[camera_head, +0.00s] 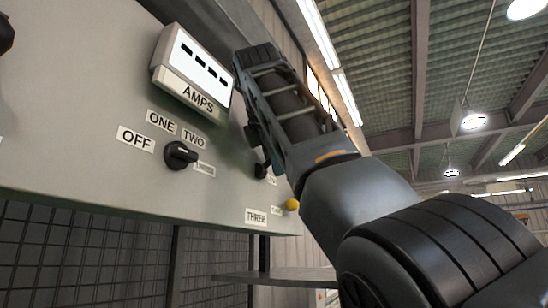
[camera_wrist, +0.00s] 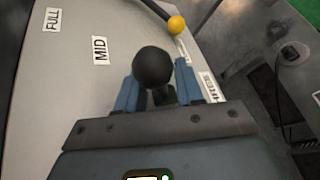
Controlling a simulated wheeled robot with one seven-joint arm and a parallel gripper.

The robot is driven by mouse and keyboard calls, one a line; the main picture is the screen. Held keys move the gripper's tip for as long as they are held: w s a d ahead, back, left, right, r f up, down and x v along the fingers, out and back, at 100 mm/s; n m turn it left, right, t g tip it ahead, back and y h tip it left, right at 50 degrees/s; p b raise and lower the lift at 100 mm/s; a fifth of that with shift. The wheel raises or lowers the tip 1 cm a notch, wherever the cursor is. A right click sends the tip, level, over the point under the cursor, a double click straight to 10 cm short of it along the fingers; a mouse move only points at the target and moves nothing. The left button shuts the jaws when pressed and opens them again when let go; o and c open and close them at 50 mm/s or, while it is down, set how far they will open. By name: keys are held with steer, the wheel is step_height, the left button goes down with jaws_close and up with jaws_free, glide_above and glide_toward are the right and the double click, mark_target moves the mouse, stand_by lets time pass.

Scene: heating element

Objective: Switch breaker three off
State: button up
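A yellow ball (camera_head: 292,204) shows at the panel's lower right edge, near a label reading THREE (camera_head: 256,217). In the wrist view a yellow ball (camera_wrist: 176,25) tops a dark lever, beyond a black ball knob (camera_wrist: 152,67). My gripper (camera_wrist: 158,85) has its two blue fingers apart, one on each side of the black knob and its short stem. I cannot tell whether they touch it. In the head view my gripper (camera_head: 257,150) is at the panel's right side, partly hidden by my arm. Which control is breaker three's is not clear.
The grey panel (camera_head: 70,100) carries an AMPS meter (camera_head: 193,70) and a black rotary knob (camera_head: 180,155) beside OFF, ONE and TWO labels. The wrist view shows labels FULL (camera_wrist: 52,19) and MID (camera_wrist: 100,50). A shelf (camera_head: 275,277) lies below the panel.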

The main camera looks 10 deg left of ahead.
jaws_close()
steer(key=shift+d, duration=0.1)
stand_by(0.4)
